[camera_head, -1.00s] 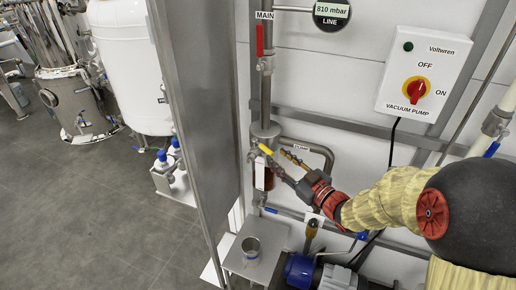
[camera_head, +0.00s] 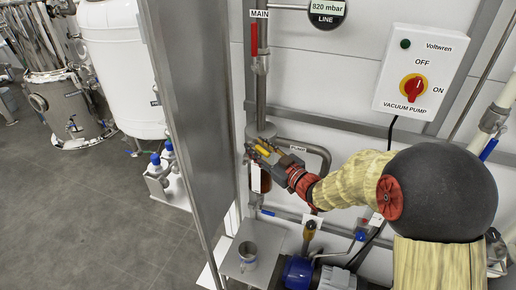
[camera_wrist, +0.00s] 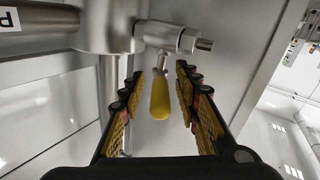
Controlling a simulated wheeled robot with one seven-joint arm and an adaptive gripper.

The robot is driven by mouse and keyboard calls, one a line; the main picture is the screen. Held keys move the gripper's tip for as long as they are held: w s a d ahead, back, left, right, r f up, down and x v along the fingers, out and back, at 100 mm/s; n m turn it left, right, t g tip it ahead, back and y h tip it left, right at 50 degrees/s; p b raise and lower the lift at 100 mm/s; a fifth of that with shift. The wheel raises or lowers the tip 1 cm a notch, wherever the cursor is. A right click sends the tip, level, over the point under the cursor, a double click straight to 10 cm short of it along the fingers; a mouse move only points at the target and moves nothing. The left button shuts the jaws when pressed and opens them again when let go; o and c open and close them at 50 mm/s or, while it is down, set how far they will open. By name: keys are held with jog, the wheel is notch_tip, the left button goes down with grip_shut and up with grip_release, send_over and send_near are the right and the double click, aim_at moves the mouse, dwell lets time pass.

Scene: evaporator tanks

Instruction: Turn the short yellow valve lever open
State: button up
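The short yellow valve lever (camera_wrist: 160,98) hangs from a metal valve (camera_wrist: 168,38) on a pipe in the wrist view. My gripper (camera_wrist: 159,74) is open, with one padded finger on each side of the lever. A gap shows between the lever and each finger, so neither appears to touch it. In the head view my gripper (camera_head: 261,152) is at the vertical pipe below the MAIN label, and its fingers partly cover the lever there.
A red-handled valve (camera_head: 254,40) sits higher on the pipe. The vacuum pump switch box (camera_head: 420,72) is on the wall at right. A metal panel (camera_head: 190,110) stands close on the left. A small table with a metal cup (camera_head: 248,256) is below.

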jog(key=shift+c, duration=0.6)
grip_shut()
